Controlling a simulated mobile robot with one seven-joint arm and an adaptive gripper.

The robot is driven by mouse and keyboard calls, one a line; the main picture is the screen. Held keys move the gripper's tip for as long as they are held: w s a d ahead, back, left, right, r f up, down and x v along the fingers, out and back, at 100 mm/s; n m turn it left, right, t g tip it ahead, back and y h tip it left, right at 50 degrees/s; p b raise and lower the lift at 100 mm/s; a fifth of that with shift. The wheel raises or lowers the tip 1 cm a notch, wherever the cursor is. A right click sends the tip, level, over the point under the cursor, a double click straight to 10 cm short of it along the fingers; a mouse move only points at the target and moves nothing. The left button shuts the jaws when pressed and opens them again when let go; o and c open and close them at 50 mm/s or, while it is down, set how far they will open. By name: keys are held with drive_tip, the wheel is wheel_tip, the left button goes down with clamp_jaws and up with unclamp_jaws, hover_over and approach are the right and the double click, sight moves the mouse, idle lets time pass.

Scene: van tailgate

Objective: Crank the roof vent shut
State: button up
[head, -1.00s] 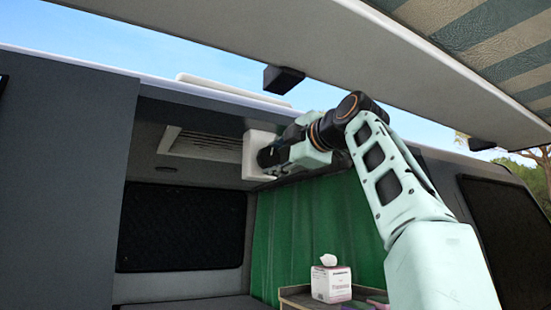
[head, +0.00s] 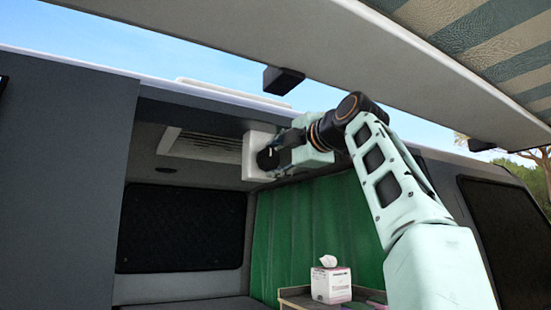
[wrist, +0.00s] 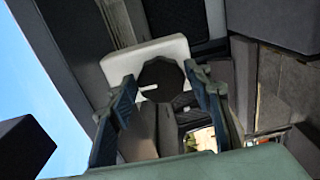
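The roof vent (head: 205,147), a slatted panel in a pale frame, sits in the ceiling at the upper left of the van's opening. To its right is a white housing (head: 250,155). In the wrist view, the housing (wrist: 118,66) carries a dark faceted crank knob (wrist: 162,78) with a white mark pointing left. My gripper (head: 266,158) reaches the housing from the right. In the wrist view its two fingers (wrist: 161,84) stand on either side of the knob, tips against its edges with no clear gap. Whether the vent is open or shut is unclear.
The raised tailgate (head: 330,55) hangs overhead with a dark block (head: 283,80) under its edge. A green curtain (head: 300,235) hangs below my arm. A tissue box (head: 331,285) stands on a small shelf at the bottom.

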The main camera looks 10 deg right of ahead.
drive_tip(key=shift+o, duration=1)
drive_tip(key=shift+v, duration=0.85)
drive_tip(key=v, duration=1)
drive_tip(key=shift+s, duration=0.2)
